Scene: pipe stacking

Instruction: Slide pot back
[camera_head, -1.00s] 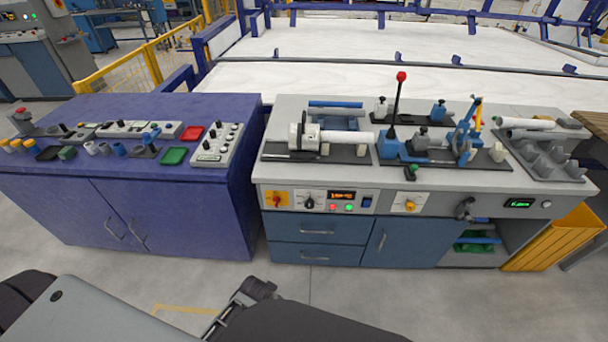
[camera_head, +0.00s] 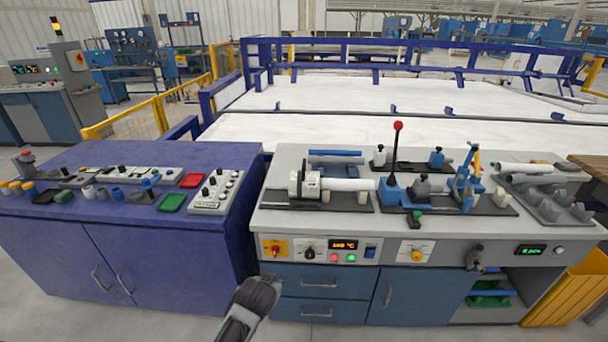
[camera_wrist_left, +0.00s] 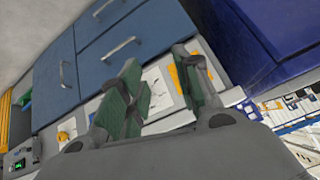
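The grey workbench (camera_head: 420,235) stands at the right of the head view. On it a white cylindrical unit (camera_head: 304,184) sits on a dark rail plate, with a white pipe (camera_head: 345,184) at its right. I cannot tell which part is the pot. Blue clamp-like parts and a red-knobbed lever (camera_head: 398,127) stand to the right. My left gripper (camera_wrist_left: 162,85) is open and empty in the left wrist view, near the bench front. A dark end of my arm shows low in the head view, below the bench panel; its fingers are unclear. My right gripper is not in view.
A purple cabinet (camera_head: 140,250) with buttons and small trays stands left of the bench, a narrow gap between them. The bench front has knobs and a display (camera_head: 344,244). Blue drawers (camera_head: 318,283) lie below. A yellow bin (camera_head: 560,290) is at the right.

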